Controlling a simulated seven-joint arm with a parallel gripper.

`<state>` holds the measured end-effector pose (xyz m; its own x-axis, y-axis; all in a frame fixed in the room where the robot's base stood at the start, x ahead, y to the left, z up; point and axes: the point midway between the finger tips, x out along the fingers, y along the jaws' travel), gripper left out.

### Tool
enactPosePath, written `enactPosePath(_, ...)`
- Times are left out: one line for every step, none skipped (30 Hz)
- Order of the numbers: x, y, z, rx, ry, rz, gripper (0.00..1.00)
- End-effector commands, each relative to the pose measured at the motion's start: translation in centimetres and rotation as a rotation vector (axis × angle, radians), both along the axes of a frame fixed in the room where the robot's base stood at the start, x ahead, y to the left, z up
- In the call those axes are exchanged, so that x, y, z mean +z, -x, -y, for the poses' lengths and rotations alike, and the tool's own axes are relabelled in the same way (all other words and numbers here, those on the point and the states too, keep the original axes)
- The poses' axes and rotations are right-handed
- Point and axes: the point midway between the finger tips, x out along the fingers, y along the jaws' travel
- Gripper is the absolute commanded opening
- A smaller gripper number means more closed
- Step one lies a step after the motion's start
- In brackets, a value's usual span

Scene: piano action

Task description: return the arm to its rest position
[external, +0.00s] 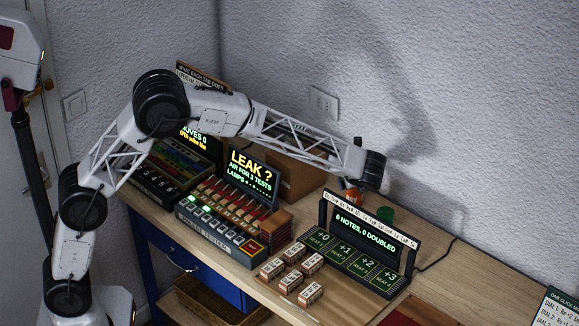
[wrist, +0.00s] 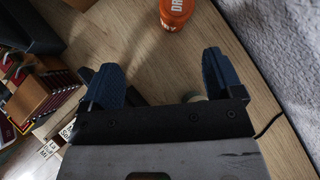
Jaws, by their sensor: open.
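My arm reaches from the lower left of the external view over the bench, and its dark wrist end hangs above the bench near the wall. My gripper (wrist: 162,80) shows in the wrist view as two blue fingers spread well apart. It is open, with only bare wood seen between the fingertips. In the external view the fingers cannot be made out clearly. An orange container (wrist: 176,12) with white lettering stands on the bench beyond the fingertips, apart from them. It also shows partly hidden below my wrist in the external view (external: 350,192).
A lit tester (external: 220,228) with a "LEAK ?" screen (external: 251,174) stands under my forearm. A display reading "0 notes, 0 doubled" (external: 372,232) stands at right, with several small labelled blocks (external: 291,282) before it. A green cup (external: 386,214) stands behind. The wall (external: 440,100) is close.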

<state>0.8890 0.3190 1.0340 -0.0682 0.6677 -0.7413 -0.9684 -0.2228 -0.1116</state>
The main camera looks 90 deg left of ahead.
Motion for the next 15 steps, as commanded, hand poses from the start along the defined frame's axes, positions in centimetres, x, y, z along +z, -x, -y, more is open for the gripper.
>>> enactPosePath(1.1,0.6,0.6,0.01,0.007,0.021,0.86)
enactPosePath(1.6,1.0,1.0,0.019,0.012,0.032,0.86)
enactPosePath(2.4,1.6,1.5,0.031,0.019,0.049,0.86)
enactPosePath(2.9,2.0,1.9,0.039,0.024,0.061,0.86)
enactPosePath(3.4,2.4,2.2,0.048,0.03,0.074,0.86)
enactPosePath(4.2,3.0,2.8,0.061,0.039,0.091,0.86)
enactPosePath(4.7,3.5,3.1,0.07,0.044,0.104,0.86)
enactPosePath(5.3,3.9,3.5,0.08,0.049,0.117,0.86)
enactPosePath(6.0,4.6,4.1,0.092,0.059,0.134,0.86)
enactPosePath(6.5,5.1,4.5,0.102,0.065,0.148,0.86)
enactPosePath(7.1,5.6,4.9,0.112,0.072,0.162,0.86)
enactPosePath(7.7,6.3,5.4,0.125,0.082,0.179,0.86)
enactPosePath(8.3,6.8,5.9,0.135,0.089,0.194,0.86)
enactPosePath(8.8,7.4,6.3,0.144,0.095,0.207,0.86)
enactPosePath(9.5,8.1,6.9,0.158,0.105,0.225,0.86)
